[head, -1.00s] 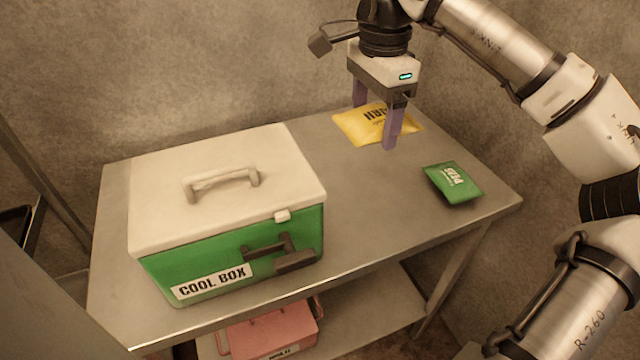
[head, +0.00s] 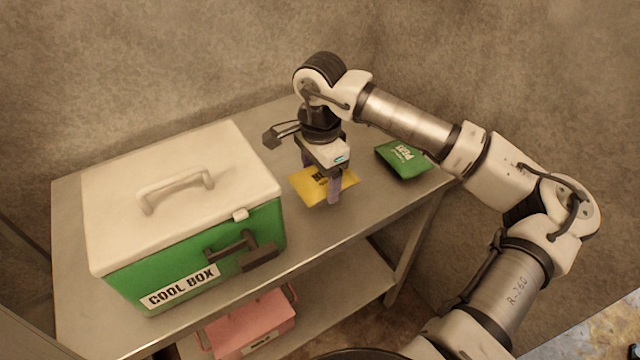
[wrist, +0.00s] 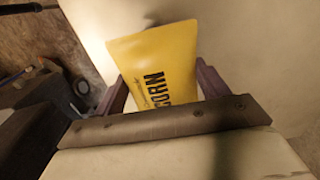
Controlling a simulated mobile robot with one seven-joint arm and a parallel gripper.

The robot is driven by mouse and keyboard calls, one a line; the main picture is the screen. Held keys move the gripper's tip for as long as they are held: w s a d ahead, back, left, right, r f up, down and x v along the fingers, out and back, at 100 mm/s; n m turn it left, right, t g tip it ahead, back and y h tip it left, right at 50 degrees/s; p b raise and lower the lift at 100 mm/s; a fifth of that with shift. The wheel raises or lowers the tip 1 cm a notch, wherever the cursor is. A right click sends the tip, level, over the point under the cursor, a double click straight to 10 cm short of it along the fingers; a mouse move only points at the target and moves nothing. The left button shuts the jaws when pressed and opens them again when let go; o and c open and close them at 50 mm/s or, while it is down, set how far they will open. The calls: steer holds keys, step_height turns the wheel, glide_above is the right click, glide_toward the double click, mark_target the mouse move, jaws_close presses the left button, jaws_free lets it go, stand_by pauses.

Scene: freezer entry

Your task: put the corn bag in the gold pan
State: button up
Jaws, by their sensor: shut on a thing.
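The yellow corn bag (head: 303,188) is between the fingers of my gripper (head: 321,178), over the metal table to the right of the cool box. My gripper is shut on it. In the wrist view the corn bag (wrist: 160,70) stands out between the two purple fingers (wrist: 160,92), with the dark word CORN on its face. The head view does not show clearly whether the bag touches the tabletop. I cannot see a gold pan in either current view.
The green and white cool box (head: 185,205), lid shut, fills the table's left part. A green peas bag (head: 388,158) lies at the table's right end, near my arm. A pink box (head: 250,325) is on the lower shelf. The metal table (head: 330,230) is bare in front of the gripper.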

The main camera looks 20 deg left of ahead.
steer(key=shift+f+p, duration=0.3)
steer(key=shift+f, duration=1.45)
steer(key=shift+f+b, duration=0.2)
steer(key=shift+b, duration=0.1)
steer(key=o, duration=1.1)
steer(key=shift+r, duration=0.15)
